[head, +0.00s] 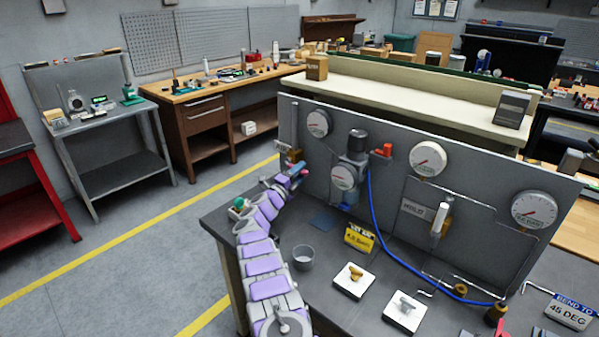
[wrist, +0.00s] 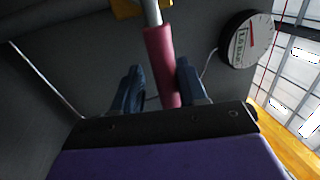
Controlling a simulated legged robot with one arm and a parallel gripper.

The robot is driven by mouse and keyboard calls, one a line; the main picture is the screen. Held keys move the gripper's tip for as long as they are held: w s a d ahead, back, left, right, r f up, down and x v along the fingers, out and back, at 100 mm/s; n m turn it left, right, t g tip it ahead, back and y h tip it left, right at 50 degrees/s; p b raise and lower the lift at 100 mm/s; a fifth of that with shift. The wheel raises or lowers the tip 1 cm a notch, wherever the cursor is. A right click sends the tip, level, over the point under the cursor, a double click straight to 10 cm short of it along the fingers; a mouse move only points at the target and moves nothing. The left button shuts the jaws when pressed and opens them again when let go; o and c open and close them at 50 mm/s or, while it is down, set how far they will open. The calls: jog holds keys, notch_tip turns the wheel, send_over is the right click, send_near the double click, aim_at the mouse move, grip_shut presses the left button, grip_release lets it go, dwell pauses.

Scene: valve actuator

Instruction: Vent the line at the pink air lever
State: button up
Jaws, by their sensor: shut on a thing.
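The pink air lever (wrist: 162,62) shows in the wrist view as a pink sleeve on a pale metal rod, with a yellow-brown body at the rod's far end. My gripper (wrist: 158,85) has its two dark blue fingers on either side of the pink sleeve and is shut on it. In the head view my gripper (head: 292,172) is at the left end of the grey panel, at the lever. A little of the pink lever (head: 304,172) shows beside the fingers there; most of it is hidden by my gripper.
The grey upright panel (head: 390,155) carries several round gauges, one (head: 318,123) close to the lever. An orange-red lever (head: 383,150) and a blue hose (head: 377,220) are farther right. A grey cup (head: 303,258) and a yellow sign (head: 359,237) stand on the bench near my arm.

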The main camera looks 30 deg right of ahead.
jog(key=shift+o, duration=0.9)
jog(key=shift+r, duration=0.1)
jog(key=shift+a, duration=0.1)
jog(key=p+v, duration=0.3)
jog(key=v, duration=1.4)
jog(key=shift+a, duration=0.15)
jog(key=shift+w, duration=0.1)
